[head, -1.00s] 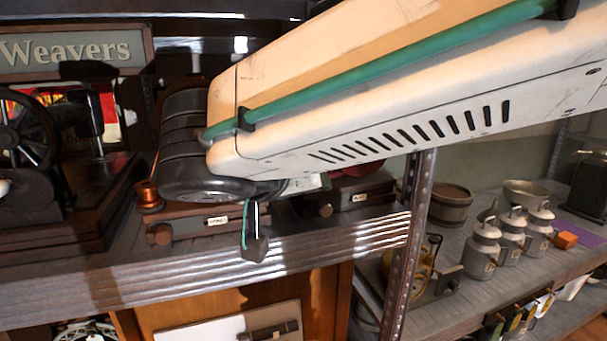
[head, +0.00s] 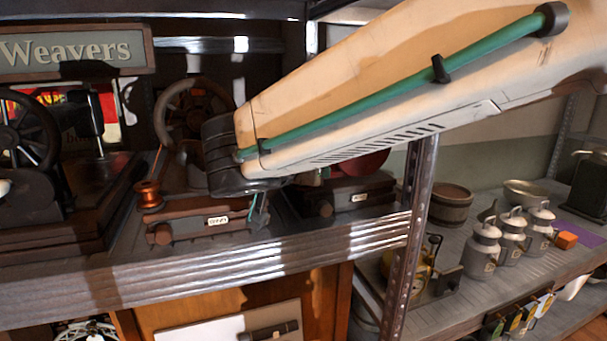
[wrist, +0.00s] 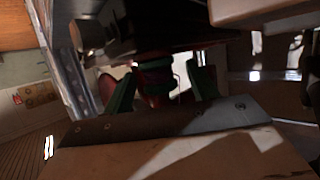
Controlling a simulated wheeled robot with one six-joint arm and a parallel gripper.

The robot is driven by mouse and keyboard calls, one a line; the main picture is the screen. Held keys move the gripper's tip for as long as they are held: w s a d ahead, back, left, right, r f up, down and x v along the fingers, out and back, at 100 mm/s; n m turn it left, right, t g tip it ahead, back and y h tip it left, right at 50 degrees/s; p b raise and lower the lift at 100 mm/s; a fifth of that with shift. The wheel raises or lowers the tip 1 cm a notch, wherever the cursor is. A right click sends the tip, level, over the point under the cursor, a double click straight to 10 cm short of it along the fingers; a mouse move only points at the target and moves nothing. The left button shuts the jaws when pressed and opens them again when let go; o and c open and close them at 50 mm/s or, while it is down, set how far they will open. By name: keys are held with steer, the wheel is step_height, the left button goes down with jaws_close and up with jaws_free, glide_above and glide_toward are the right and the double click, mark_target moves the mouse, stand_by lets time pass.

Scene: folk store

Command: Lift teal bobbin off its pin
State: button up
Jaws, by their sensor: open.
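In the wrist view my gripper (wrist: 163,72) shows two green fingers standing apart. A dark green, spool-like shape (wrist: 157,80), probably the teal bobbin, shows between them. It is dim, so I cannot tell whether the fingers touch it or where its pin is. In the head view my arm covers the middle of the shelf, and I cannot make out the teal bobbin there. Thin teal and grey parts (head: 259,207), possibly a fingertip, show below my wrist in front of the machines.
A copper bobbin (head: 149,195) stands upright on the left-hand machine's base (head: 190,231). Another labelled base (head: 350,199) lies to its right. A metal shelf post (head: 416,190) rises right of it. Grey cans (head: 485,245) stand on the lower right shelf.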

steer(key=c, duration=1.1)
steer(key=shift+o, duration=0.2)
steer(key=shift+r, duration=0.85)
step_height(320, 180, up, 2)
steer(key=shift+a+r, duration=0.1)
steer(key=s+a, duration=0.3)
steer(key=s, duration=0.5)
steer(key=s+a, duration=0.4)
steer(key=s, duration=0.4)
steer(key=shift+s, duration=0.25)
steer(key=shift+a, duration=0.1)
steer(key=shift+r, duration=0.4)
